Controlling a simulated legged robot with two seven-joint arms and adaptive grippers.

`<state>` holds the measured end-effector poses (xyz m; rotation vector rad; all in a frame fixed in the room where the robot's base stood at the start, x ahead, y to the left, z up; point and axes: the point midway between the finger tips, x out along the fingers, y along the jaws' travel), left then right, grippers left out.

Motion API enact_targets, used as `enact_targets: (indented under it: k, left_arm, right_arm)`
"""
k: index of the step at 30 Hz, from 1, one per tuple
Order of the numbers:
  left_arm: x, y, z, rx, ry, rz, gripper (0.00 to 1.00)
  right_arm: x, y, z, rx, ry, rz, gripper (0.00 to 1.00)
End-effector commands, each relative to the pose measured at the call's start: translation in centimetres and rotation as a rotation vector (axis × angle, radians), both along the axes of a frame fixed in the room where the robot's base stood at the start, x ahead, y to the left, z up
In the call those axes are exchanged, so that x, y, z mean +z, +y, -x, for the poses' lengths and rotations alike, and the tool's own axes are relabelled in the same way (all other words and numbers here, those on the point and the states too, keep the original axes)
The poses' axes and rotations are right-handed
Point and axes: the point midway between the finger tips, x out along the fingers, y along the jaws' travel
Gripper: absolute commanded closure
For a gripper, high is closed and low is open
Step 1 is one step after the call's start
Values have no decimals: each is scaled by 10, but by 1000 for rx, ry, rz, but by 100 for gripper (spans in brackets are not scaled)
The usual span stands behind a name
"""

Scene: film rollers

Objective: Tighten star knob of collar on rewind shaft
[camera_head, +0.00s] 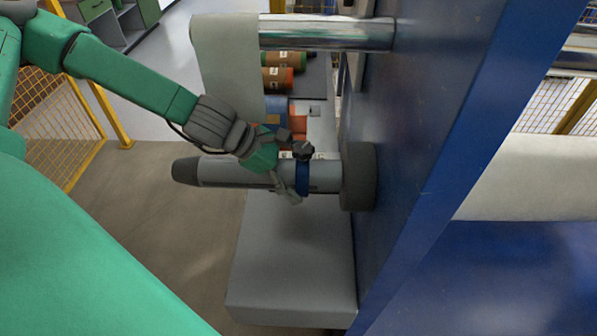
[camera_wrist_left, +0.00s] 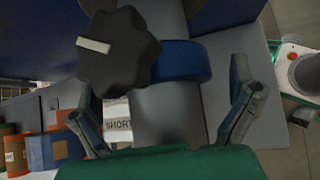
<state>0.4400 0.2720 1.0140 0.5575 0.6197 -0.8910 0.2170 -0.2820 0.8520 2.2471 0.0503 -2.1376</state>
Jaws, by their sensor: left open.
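The rewind shaft (camera_head: 235,172) is a grey cylinder that sticks out leftward from the blue machine wall in the head view. A blue collar (camera_head: 302,180) sits around it near the wall end, with a black star knob (camera_head: 303,149) on top. In the left wrist view the star knob (camera_wrist_left: 118,48) is large, with a pale bar mark on its face, beside the blue collar (camera_wrist_left: 184,61). My left gripper (camera_head: 290,165) is at the collar. Its open fingers (camera_wrist_left: 168,105) stand on either side of the shaft, and the knob is not between the tips. My right gripper is not in view.
The blue machine wall (camera_head: 420,130) stands close on the right. A steel roller (camera_head: 325,34) with a hanging web (camera_head: 225,60) is above the shaft. A grey block (camera_head: 295,265) lies below. Coloured rolls (camera_head: 277,78) lie behind, and a yellow fence (camera_head: 55,125) is at left.

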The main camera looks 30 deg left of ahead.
Motion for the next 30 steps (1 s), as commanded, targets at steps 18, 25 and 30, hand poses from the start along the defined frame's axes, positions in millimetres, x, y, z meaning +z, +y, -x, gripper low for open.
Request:
enact_targets:
  k: [18,25,30]
  left_arm:
    - [2,-2,-1,0,-4,-2,73]
    - [2,0,-1,-1,-5,0,8]
    - [1,-1,-1,0,-3,-1,0]
  right_arm:
    - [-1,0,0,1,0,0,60]
    - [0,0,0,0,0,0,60]
    - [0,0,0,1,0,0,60]
